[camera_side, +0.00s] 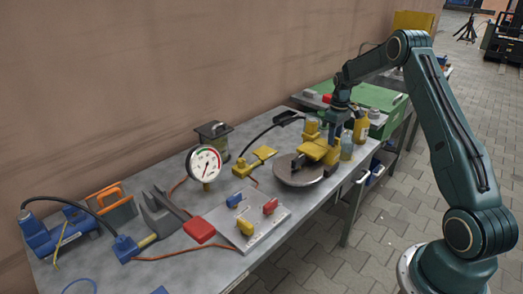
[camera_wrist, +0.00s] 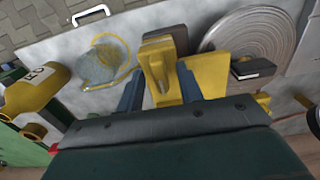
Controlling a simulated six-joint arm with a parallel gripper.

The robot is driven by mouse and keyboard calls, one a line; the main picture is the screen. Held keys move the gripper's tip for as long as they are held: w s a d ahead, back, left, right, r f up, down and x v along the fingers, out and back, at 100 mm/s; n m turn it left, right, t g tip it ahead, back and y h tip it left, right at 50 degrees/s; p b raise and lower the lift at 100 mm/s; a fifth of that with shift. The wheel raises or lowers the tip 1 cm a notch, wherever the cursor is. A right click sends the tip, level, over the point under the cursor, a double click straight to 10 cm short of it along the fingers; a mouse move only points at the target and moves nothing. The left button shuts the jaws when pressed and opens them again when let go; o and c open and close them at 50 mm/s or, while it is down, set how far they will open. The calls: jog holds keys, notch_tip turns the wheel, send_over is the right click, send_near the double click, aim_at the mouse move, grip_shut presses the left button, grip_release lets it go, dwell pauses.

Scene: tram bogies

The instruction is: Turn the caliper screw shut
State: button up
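The yellow caliper (camera_side: 316,149) sits at the edge of the round grey disc (camera_side: 297,172) in the side view. In the wrist view, yellow caliper parts (camera_wrist: 158,72) lie between and beside my fingers, with the ridged disc (camera_wrist: 250,38) at the upper right. My gripper (camera_side: 333,133) points down over the right end of the caliper. In the wrist view my gripper (camera_wrist: 159,82) has its two fingers apart, one on each side of a yellow part. I see no clear grip on it. I cannot make out the screw for certain.
A yellow bottle (camera_side: 361,126) and a jar (camera_side: 346,146) stand close to the right of my gripper. The green case (camera_side: 370,97) is behind.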

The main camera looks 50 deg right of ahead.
grip_shut()
jog(key=shift+m, duration=0.4)
jog(key=m, duration=0.3)
jog(key=shift+m, duration=0.3)
jog(key=m, duration=1.3)
jog(key=shift+m, duration=0.4)
